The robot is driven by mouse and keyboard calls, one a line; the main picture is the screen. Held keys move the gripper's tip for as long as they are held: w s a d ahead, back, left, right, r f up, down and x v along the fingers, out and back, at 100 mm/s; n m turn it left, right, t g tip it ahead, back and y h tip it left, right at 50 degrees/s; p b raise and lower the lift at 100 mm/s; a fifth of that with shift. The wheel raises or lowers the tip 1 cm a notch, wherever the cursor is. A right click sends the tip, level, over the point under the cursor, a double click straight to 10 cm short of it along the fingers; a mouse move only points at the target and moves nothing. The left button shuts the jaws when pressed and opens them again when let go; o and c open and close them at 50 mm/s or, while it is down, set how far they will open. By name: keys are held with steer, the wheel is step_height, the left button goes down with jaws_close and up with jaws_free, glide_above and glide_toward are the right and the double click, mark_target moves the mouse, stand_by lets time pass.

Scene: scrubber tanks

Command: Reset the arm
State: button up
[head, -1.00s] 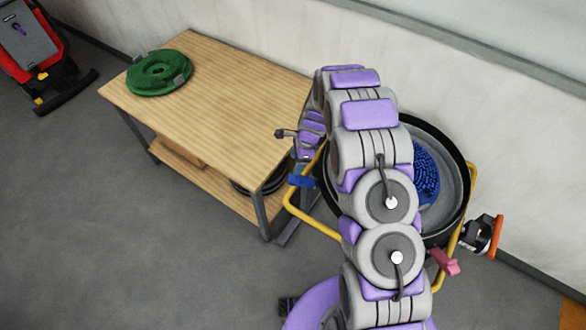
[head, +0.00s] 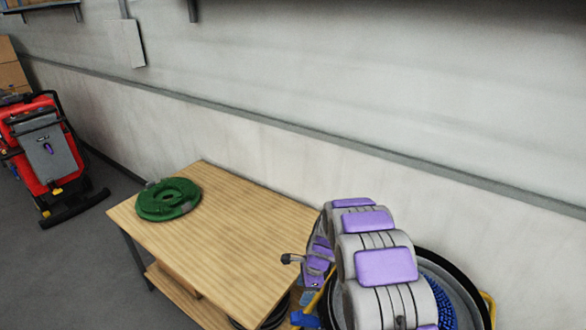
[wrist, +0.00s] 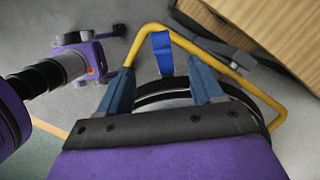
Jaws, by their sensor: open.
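My arm rises at the lower right of the head view and hides part of the black round tub behind it. My gripper (wrist: 163,88) shows in the wrist view with its two blue-grey fingers spread apart and nothing between them. In the head view the gripper is beside the right end of the wooden table (head: 215,240), partly hidden by my arm.
A red and grey scrubber machine (head: 45,150) stands at the left. The tub (head: 470,300) holds a blue brush (head: 442,305). A pale wall runs behind. Open floor lies left of the table.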

steer(key=s+d+r+n+h+b, duration=0.1)
steer(key=s+d+r+n+b, duration=0.2)
steer(key=s+r, duration=0.45)
steer(key=s+d+r+n+b, duration=0.1)
steer(key=s+r+n+b, duration=0.2)
steer(key=s+r+n, duration=0.5)
steer(key=s+d+n+h+b, duration=0.1)
steer(key=s+d+n+b, duration=0.1)
steer(key=s, duration=1.1)
steer(key=s+d+n+g+b, duration=0.1)
steer(key=s+d+n+b, duration=0.1)
steer(key=s, duration=1.1)
steer(key=shift+d+n+g+h+b, duration=0.3)
steer(key=shift+d+n+h+b, duration=0.1)
steer(key=shift+n+b, duration=0.6)
